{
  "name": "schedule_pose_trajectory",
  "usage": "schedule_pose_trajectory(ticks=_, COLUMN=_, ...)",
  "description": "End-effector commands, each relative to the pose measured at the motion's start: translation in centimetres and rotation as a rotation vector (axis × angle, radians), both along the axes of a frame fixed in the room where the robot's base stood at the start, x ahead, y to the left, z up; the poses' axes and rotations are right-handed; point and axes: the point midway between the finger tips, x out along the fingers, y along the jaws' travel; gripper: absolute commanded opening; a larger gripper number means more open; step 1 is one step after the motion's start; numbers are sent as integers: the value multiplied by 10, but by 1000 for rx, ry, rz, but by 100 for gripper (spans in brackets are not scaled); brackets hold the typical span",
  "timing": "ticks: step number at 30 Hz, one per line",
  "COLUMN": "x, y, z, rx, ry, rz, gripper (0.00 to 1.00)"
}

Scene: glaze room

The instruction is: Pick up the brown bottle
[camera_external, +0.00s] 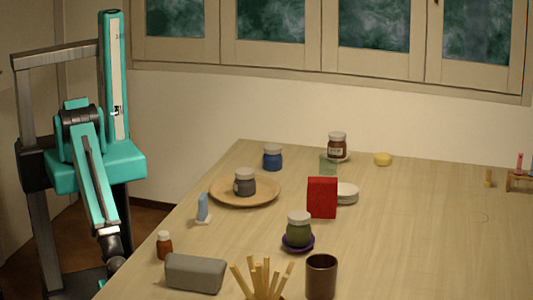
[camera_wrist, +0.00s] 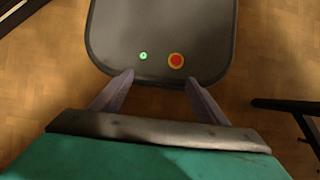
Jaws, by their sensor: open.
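A small brown bottle (camera_external: 164,246) with a pale cap stands upright near the table's left edge in the external view. A larger brown jar (camera_external: 337,147) with a white lid stands at the back of the table. My gripper (camera_wrist: 159,80) shows in the wrist view with its two fingers spread apart and nothing between them. It points down over a dark part of my own base, off the table. In the external view my arm hangs at the table's left edge, left of the small brown bottle, and the fingertips cannot be made out. The wrist view shows no bottle.
A grey block (camera_external: 194,273) lies just right of the small bottle. A light blue item (camera_external: 203,207) and a wooden plate (camera_external: 262,198) holding a dark jar (camera_external: 245,182) are behind it. A brown cup (camera_external: 321,277) stands at the front. The table's right side is mostly clear.

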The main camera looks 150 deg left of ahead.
Motion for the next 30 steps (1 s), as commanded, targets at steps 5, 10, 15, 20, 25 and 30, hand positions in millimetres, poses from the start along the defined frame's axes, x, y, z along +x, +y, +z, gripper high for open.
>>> schedule_pose_trajectory(ticks=5, x=0, y=0, z=0, rx=0, ry=0, rz=0, gripper=68)
schedule_pose_trajectory(ticks=10, x=0, y=0, z=0, rx=0, ry=0, rz=0, gripper=68)
schedule_pose_trajectory(ticks=15, x=0, y=0, z=0, rx=0, ry=0, rz=0, gripper=54)
schedule_pose_trajectory(ticks=20, x=0, y=0, z=0, rx=0, ry=0, rz=0, gripper=54)
schedule_pose_trajectory(ticks=25, x=4, y=1, z=1, rx=3, ry=-9, rz=-7, gripper=54)
schedule_pose_trajectory(ticks=30, x=31, y=6, z=9, rx=25, ry=-77, rz=-66, gripper=54)
